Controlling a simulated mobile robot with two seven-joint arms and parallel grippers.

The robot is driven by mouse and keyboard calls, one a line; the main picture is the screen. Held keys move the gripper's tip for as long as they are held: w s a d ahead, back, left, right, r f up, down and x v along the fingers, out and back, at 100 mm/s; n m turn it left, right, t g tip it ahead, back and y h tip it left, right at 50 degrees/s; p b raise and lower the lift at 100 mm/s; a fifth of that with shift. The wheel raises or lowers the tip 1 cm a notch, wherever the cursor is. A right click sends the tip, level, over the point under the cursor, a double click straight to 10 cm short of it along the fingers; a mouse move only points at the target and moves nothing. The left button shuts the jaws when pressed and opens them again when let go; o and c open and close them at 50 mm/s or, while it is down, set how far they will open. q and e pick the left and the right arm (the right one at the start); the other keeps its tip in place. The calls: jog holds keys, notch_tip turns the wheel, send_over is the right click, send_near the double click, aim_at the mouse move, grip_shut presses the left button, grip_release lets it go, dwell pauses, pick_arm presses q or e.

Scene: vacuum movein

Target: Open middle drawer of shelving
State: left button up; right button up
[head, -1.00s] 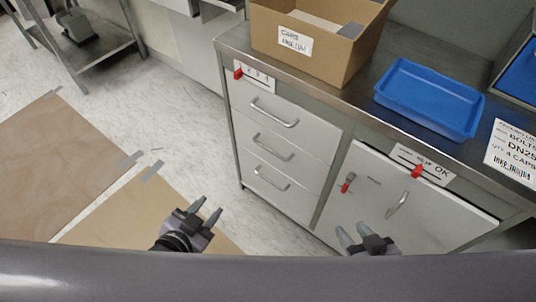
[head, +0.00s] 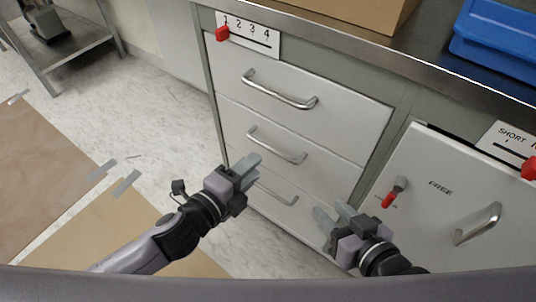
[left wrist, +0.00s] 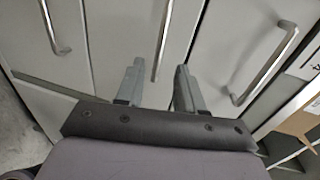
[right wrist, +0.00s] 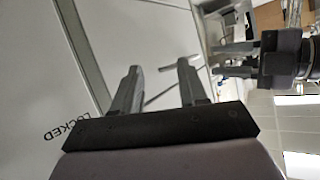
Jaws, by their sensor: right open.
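The shelving's middle drawer (head: 322,163) is shut, with a silver bar handle (head: 278,147). My left gripper (head: 252,171) is open and empty, just left of and below this handle in the head view. In the left wrist view the middle handle (left wrist: 163,40) lines up with the gap between its fingers (left wrist: 158,85); contact cannot be told. My right gripper (head: 333,214) is open and empty, in front of the lower right part of the drawers. Its spread fingers (right wrist: 158,80) show in the right wrist view.
The top drawer (head: 335,105) and bottom drawer (head: 308,218) are shut. To the right is a cabinet door (head: 440,215) with a red-tipped latch (head: 393,192). A cardboard box (head: 350,12) and blue bin (head: 495,45) stand on the worktop. Cardboard sheets lie on the floor at left.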

aim_at(272, 151)
pick_arm(q)
jog(key=shift+b+x, duration=1.1)
jog(key=shift+x, duration=2.5)
pick_arm(e)
jog(key=shift+w+a+f+y, duration=0.15)
jog(key=shift+a+y, duration=0.1)
jog(key=shift+a, duration=0.2)
jog(key=shift+w+a+f+y, duration=0.15)
jog(key=shift+a+y, duration=0.1)
jog(key=shift+a, duration=0.2)
pick_arm(q)
jog(key=shift+c, duration=0.3)
grip_shut()
